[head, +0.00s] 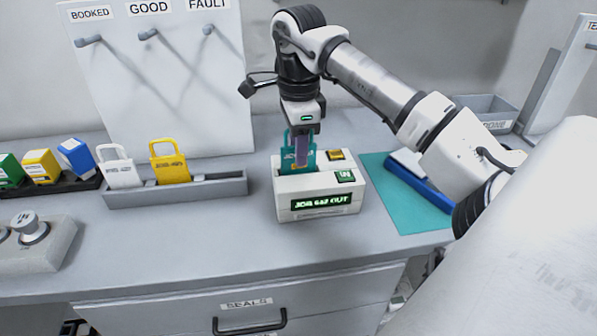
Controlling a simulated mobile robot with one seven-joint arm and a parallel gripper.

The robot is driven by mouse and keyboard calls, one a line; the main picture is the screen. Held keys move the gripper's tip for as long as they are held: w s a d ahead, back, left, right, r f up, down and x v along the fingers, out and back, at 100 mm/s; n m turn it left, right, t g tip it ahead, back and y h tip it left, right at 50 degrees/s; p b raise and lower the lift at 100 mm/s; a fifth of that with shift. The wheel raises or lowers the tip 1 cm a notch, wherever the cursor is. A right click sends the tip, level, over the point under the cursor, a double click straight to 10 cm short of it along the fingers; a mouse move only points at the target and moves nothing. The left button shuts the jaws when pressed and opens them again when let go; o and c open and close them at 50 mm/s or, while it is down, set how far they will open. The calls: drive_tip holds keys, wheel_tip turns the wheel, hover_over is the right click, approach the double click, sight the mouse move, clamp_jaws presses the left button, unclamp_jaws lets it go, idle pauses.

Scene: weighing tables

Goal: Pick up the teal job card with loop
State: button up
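The teal job card with loop (290,158) stands upright in the top of a white box-shaped device (315,212). Its lit green display reads "JOB" and "OUT", with a blurred number between. My gripper (302,160) points straight down over the device. Its fingers are in front of the right part of the card and hide some of it. They overlap the card in the picture, but I cannot tell whether they are closed on it.
A white card (119,170) and a yellow card (170,165) stand in a grey rack (220,187) at left. A teal mat (405,205) with a blue item (418,185) lies right of the device. A grey bin (485,112) stands behind. Hooks hang on the back board (160,90).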

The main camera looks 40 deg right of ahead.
clamp_jaws()
drive_tip(key=shift+r, duration=0.1)
idle(0.3)
